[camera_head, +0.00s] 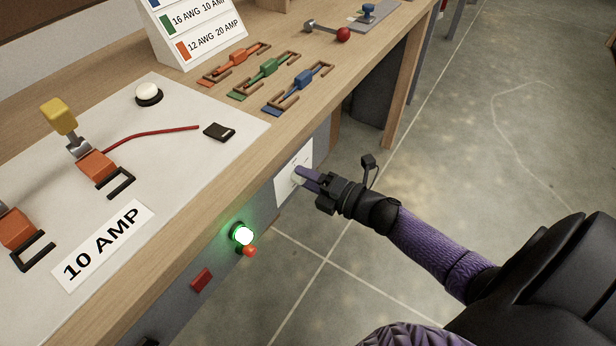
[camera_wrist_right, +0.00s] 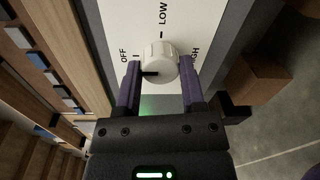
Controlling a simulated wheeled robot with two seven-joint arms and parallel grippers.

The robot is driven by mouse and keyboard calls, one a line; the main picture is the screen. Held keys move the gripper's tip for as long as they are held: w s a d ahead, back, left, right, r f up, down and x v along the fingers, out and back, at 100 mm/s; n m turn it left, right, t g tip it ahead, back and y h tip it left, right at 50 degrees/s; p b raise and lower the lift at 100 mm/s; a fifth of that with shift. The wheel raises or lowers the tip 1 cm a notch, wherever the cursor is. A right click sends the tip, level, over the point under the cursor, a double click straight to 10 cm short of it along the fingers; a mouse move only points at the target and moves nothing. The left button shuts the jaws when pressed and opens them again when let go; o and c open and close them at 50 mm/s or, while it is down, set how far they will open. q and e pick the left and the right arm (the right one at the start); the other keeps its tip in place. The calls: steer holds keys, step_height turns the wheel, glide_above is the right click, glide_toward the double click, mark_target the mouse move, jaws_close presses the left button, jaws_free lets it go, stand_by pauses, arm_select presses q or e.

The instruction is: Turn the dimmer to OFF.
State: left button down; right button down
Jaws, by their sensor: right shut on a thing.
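The dimmer is a white knob (camera_wrist_right: 160,62) on a white plate (camera_wrist_right: 190,18) marked OFF, LOW and HIGH, the last partly covered. A dark mark on the knob points left, close to the OFF tick. In the head view the plate (camera_head: 284,187) is on the bench's front face, with the knob mostly hidden by my fingers. My right gripper (camera_head: 300,174) reaches it from the right. In the right wrist view its two purple fingers (camera_wrist_right: 160,88) are on either side of the knob, shut on it. My left gripper is not in view.
A lit green lamp (camera_head: 242,235), an orange-red knob (camera_head: 250,251) and a red switch (camera_head: 202,280) are left of the dimmer on the same face. The bench top (camera_head: 250,150) holds a 10 AMP board and several coloured connectors. The floor (camera_head: 480,150) on the right is clear.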

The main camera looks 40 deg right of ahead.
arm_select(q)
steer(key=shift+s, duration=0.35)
arm_select(e)
steer(key=shift+f, duration=0.1)
steer(key=shift+c, duration=1)
jaws_free()
arm_select(q)
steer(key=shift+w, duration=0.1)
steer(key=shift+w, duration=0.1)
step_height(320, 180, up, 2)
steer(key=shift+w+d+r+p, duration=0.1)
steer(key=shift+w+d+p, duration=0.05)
steer(key=shift+p, duration=0.95)
arm_select(e)
steer(key=v, duration=1)
